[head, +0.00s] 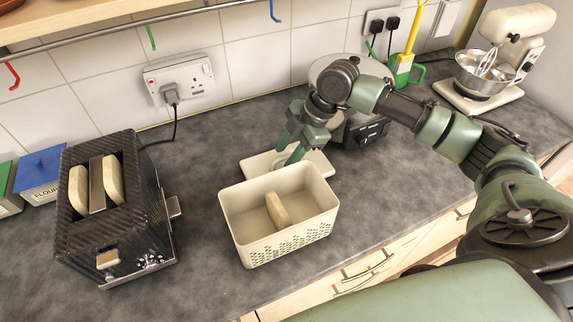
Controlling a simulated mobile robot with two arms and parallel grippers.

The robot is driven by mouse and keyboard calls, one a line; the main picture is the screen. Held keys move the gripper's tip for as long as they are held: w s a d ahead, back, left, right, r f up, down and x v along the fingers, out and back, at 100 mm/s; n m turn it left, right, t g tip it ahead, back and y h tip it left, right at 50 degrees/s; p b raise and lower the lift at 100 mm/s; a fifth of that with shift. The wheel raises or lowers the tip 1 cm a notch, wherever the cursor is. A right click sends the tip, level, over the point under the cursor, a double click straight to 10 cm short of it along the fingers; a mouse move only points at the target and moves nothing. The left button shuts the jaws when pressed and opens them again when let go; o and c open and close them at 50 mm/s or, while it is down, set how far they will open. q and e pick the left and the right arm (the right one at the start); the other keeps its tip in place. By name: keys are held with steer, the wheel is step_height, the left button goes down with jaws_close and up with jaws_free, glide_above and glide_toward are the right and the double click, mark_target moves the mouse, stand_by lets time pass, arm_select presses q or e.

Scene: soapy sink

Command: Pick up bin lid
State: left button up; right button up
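The cream bin lid (258,164) lies flat on the worktop just behind the cream bin (287,242). The bin is open at the top, has a perforated front, and holds a slice of bread (277,211). My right gripper (287,153) reaches down over the middle of the lid, its fingertips at or just above the lid's handle area. The gripper hides part of the lid, and I cannot tell whether the fingers touch or grasp it. My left gripper is not in view.
A black toaster (118,229) with two bread slices stands to the left. Behind my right gripper is a black appliance (362,130). A stand mixer (500,62) is at the far right. The worktop between toaster and bin is clear.

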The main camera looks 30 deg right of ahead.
jaws_close()
stand_by(1.4)
